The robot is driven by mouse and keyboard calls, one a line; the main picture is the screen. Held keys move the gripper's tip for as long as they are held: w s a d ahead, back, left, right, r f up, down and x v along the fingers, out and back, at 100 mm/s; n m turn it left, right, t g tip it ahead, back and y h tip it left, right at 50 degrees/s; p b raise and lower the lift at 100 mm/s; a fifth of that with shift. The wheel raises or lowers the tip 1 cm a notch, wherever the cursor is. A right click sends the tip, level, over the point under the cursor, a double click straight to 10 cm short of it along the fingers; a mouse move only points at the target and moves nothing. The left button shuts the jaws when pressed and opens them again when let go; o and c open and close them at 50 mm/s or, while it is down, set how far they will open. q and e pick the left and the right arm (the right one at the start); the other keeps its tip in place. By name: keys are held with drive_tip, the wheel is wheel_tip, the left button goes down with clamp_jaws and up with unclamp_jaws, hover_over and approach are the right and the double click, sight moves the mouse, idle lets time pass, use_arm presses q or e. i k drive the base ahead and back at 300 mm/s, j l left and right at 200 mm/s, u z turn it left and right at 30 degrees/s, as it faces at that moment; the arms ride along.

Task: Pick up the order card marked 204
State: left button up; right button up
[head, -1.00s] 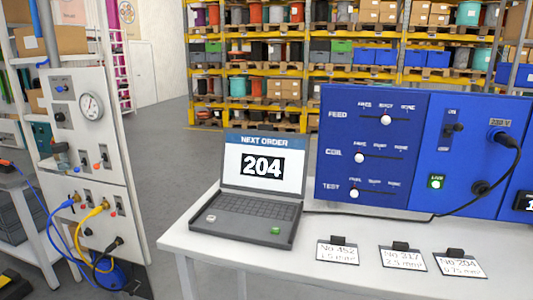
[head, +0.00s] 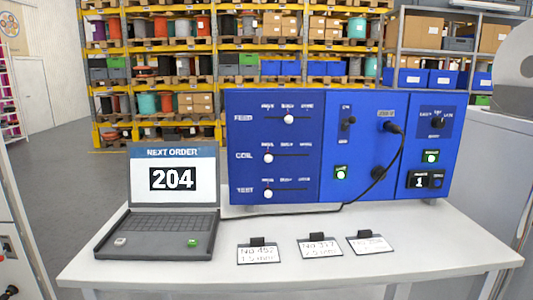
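The order card marked 204 (head: 371,246) lies on the white table, the rightmost of three white cards, with a black clip at its top edge. The card marked 317 (head: 320,248) lies in the middle and the card marked 452 (head: 258,255) on the left. The laptop (head: 158,215) stands open at the left of the table and reads "NEXT ORDER 204". Neither of my grippers shows in the head view.
The white table (head: 430,250) is clear to the right of the cards. A blue control panel (head: 275,140) with sliders and a black cable stands behind them. Shelves with reels and boxes (head: 185,104) are at the back. A grey cabinet (head: 480,165) stands at the right.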

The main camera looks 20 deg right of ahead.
sight(365, 242)
drive_tip(key=z, duration=1.3)
